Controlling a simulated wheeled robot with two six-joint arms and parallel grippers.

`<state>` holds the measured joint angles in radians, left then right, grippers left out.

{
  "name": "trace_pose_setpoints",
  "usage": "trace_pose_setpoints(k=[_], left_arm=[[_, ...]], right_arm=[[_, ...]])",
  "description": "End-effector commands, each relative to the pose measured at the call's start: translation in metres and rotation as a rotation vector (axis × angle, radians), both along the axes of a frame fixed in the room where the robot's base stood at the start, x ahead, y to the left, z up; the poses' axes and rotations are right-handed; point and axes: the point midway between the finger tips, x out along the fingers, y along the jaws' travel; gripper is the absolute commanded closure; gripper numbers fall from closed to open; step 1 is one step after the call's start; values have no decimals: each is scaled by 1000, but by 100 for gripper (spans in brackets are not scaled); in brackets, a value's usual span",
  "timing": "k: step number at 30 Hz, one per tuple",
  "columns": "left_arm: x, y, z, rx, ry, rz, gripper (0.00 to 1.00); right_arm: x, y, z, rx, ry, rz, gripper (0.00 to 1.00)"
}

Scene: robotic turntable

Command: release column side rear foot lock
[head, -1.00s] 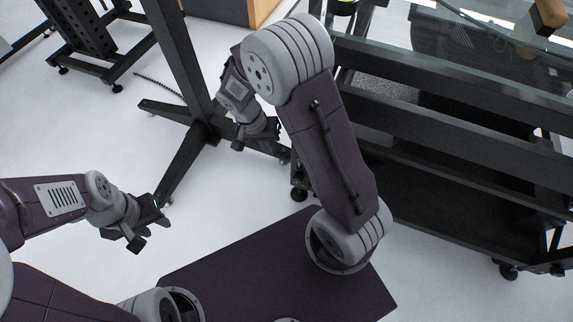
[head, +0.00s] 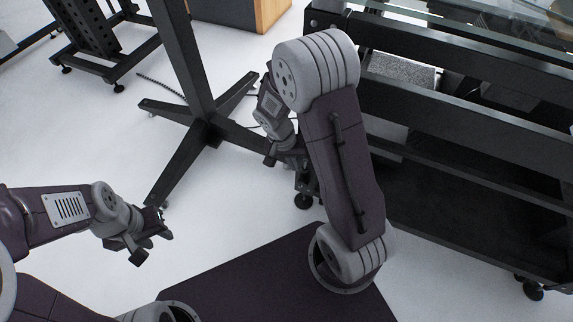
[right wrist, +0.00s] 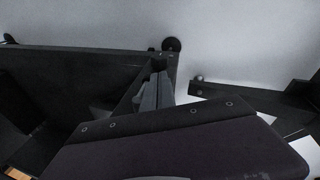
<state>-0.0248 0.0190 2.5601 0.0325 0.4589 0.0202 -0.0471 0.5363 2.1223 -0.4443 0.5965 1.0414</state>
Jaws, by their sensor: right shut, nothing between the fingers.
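The black cart-like frame (head: 450,115) stands on the right of the head view. A dark caster foot (head: 303,201) is under its near left corner, facing the black column (head: 180,60). A round dark caster (right wrist: 172,44) also shows under a frame corner in the right wrist view. I cannot make out its lock lever. My right gripper (head: 291,155) is shut and empty, close to the frame's left end, above the caster in the picture. Its grey fingers (right wrist: 155,92) point toward the corner; I cannot tell whether they touch. My left gripper (head: 160,238) hangs over open floor, its jaw gap unclear.
The column's crossed feet (head: 205,130) spread over the floor left of my right gripper. A dark stand (head: 95,50) and a wooden-sided cabinet (head: 270,12) stand further back. Another caster (head: 533,290) shows at the far right. White floor between the column and my left gripper is clear.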

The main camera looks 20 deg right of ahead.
Motion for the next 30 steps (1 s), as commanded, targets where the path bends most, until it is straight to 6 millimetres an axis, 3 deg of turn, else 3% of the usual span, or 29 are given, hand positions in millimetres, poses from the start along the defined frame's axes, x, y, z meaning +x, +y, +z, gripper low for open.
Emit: trace_pose_setpoints(k=[30], left_arm=[[0,0,10,0,0,0,64]], right_arm=[[-2,-2,-2,-73,87,1,100]])
